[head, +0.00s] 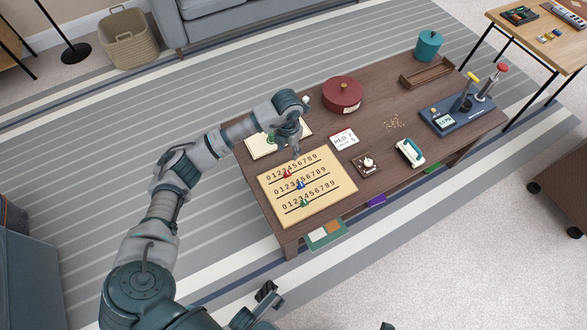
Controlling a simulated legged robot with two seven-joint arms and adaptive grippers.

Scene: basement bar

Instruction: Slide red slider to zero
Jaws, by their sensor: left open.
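The tan number board (335,200) lies on the dark wooden table and has three rows of digits 0 to 9, each with a slider track. The red slider (287,174) is on the top row, to the right of the zero, near the lower middle digits. The blue slider (300,185) is on the middle row and the green slider (305,203) on the bottom row. My left gripper (295,150) is open and points down near the board's far edge, beyond the red slider. It appears apart from the slider. A dark part (267,293) at the bottom may be my right gripper; its jaws are unclear.
An open notebook (262,147) lies behind the board.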

